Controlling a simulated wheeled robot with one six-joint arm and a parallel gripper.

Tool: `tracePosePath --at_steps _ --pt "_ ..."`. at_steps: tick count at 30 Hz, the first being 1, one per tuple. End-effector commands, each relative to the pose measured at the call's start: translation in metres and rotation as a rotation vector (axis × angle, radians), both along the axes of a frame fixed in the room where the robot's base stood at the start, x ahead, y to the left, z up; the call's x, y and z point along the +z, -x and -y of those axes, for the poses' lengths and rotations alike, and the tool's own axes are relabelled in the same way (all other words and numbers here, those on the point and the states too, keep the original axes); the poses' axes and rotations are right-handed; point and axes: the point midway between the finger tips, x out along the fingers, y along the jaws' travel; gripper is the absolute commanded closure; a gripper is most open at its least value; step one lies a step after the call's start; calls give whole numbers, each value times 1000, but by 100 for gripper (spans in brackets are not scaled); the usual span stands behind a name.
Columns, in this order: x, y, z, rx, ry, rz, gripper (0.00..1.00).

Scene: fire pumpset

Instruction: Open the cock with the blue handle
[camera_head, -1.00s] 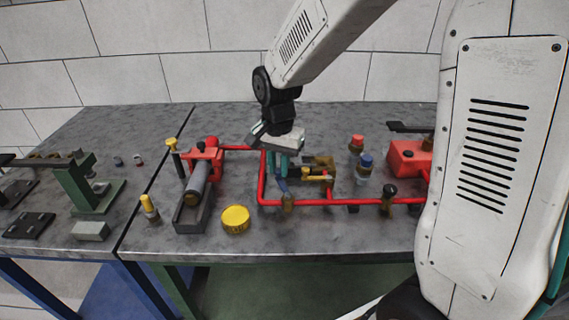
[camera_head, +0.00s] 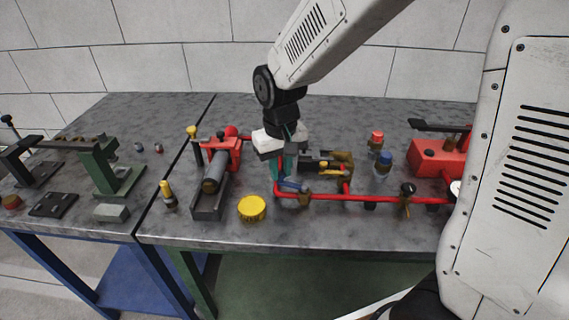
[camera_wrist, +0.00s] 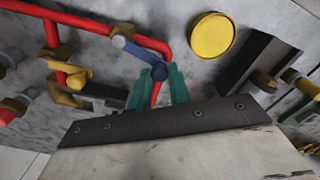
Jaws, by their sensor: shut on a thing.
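The cock with the blue handle sits on the front left part of the red pipe. Its brass body (camera_head: 304,199) shows in the head view. Its blue handle (camera_head: 292,185) runs from the body to the left. My gripper (camera_head: 283,172) reaches down from above with teal fingers, shut on the free end of the handle. In the wrist view the blue handle (camera_wrist: 140,57) slants from the cock's pale end (camera_wrist: 122,36) to between the fingertips of my gripper (camera_wrist: 160,78).
A yellow round cap (camera_head: 252,208) lies just left of the cock. A yellow-handled brass fitting (camera_head: 325,170) stands close on the right. A red clamp with a grey cylinder (camera_head: 212,185) is farther left. Blue-topped (camera_head: 385,158) and red-topped (camera_head: 376,137) fittings stand to the right.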

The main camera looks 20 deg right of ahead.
Motion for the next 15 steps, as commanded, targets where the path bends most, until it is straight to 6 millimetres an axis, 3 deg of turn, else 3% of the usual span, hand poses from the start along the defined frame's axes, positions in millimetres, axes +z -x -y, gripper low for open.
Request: tracePosePath --at_steps 15 --pt "1 12 -8 246 -1 3 100"
